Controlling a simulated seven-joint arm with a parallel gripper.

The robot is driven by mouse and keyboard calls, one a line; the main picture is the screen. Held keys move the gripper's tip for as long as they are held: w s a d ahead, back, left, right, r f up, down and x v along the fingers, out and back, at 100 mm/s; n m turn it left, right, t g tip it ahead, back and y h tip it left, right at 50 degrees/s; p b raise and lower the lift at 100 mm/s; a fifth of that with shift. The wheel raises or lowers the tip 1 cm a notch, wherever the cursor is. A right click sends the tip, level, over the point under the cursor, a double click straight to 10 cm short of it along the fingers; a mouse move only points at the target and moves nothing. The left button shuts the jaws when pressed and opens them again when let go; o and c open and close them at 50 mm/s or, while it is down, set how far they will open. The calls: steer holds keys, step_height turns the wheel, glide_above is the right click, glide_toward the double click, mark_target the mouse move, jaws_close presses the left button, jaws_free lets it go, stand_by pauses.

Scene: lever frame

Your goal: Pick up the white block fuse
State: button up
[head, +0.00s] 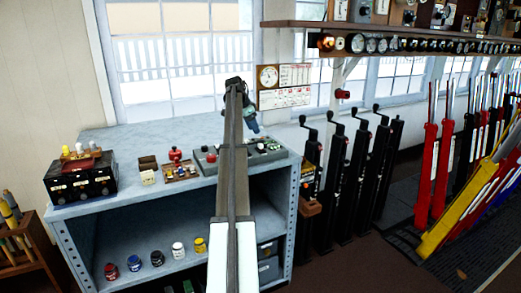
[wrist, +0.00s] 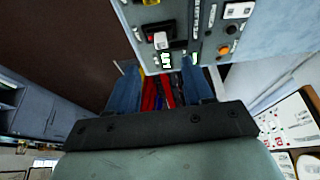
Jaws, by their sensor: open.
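A wooden tray (head: 194,176) on the grey workbench holds small pieces, one of them a white piece (head: 182,169). A small whitish block (head: 148,177) stands left of the tray. I cannot tell which of these is the white block fuse. My gripper (head: 253,128) hangs above the grey control box (head: 208,168) at the bench's right side, to the right of the tray. In the wrist view its two blue fingers (wrist: 161,80) are apart, with nothing between them. A white piece (wrist: 161,40) shows on a grey panel beyond the fingers.
A black box (head: 82,183) with knobs on top stands at the bench's left. Several jars, one white (head: 178,249), stand on the shelf below. Black levers (head: 358,165) rise right of the bench. The bench's back left top is clear.

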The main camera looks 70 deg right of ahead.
mark_target(259, 144)
steer(key=shift+x, duration=4.35)
steer(key=shift+d, duration=0.1)
steer(key=shift+c, duration=0.3)
jaws_close()
